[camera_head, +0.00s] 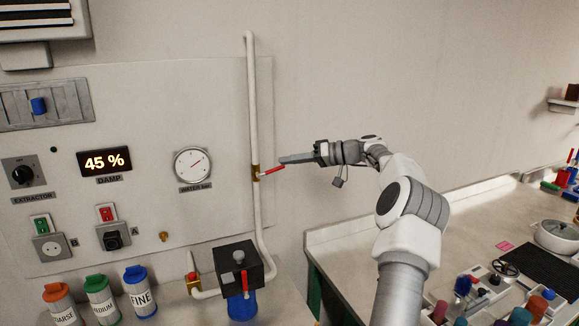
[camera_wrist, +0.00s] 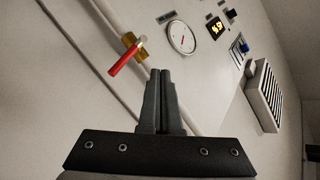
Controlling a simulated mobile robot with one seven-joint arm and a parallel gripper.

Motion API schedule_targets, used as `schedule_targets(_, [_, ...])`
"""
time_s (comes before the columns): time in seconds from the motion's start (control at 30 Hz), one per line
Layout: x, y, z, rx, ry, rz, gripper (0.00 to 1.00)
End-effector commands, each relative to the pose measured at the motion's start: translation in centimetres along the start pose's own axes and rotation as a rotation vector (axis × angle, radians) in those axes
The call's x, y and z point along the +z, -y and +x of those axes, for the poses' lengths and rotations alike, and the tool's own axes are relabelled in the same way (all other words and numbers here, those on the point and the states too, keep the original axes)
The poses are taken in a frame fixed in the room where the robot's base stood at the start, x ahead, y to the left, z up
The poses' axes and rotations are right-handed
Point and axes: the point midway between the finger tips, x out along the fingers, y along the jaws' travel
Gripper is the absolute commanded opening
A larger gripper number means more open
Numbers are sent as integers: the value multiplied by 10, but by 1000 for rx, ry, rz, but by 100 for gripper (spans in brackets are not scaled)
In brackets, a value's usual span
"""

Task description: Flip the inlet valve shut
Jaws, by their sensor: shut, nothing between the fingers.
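The inlet valve is a brass body (camera_head: 256,173) on a white vertical pipe (camera_head: 252,100), with a red lever handle (camera_head: 272,171). In the head view the lever points right and slightly up from the pipe, across it. My gripper (camera_head: 284,160) is shut and empty, just above and to the right of the lever. In the wrist view the red lever (camera_wrist: 124,60) and brass body (camera_wrist: 131,42) are left of and beyond my closed fingertips (camera_wrist: 161,72). A gap shows between fingers and lever in that view; contact is not seen.
A wall panel carries a round water gauge (camera_head: 193,164) and a damp display reading 45 % (camera_head: 105,160). Below, a black box with a blue bowl (camera_head: 240,270) joins the pipe, beside labelled bottles (camera_head: 141,290). A cluttered counter (camera_head: 350,240) stands at right. The wall right of the pipe is bare.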

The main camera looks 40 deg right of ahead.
Motion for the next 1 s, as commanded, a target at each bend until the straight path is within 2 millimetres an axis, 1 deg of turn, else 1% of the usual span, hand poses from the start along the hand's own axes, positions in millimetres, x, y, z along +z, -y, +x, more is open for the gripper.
schedule_targets(0.03, [1, -4, -18, 10, -6, 0, 0])
schedule_targets(0.2, [1, -3, -55, 8, -5, 0, 0])
schedule_targets(0.3, [1, -3, -71, 7, -4, 0, 0])
schedule_targets(0.4, [1, -3, -82, 6, -3, 2, 0])
schedule_targets(0.57, [1, -2, -89, 6, -3, 1, 0])
schedule_targets(1.0, [1, -2, -89, 6, -2, 1, 0])
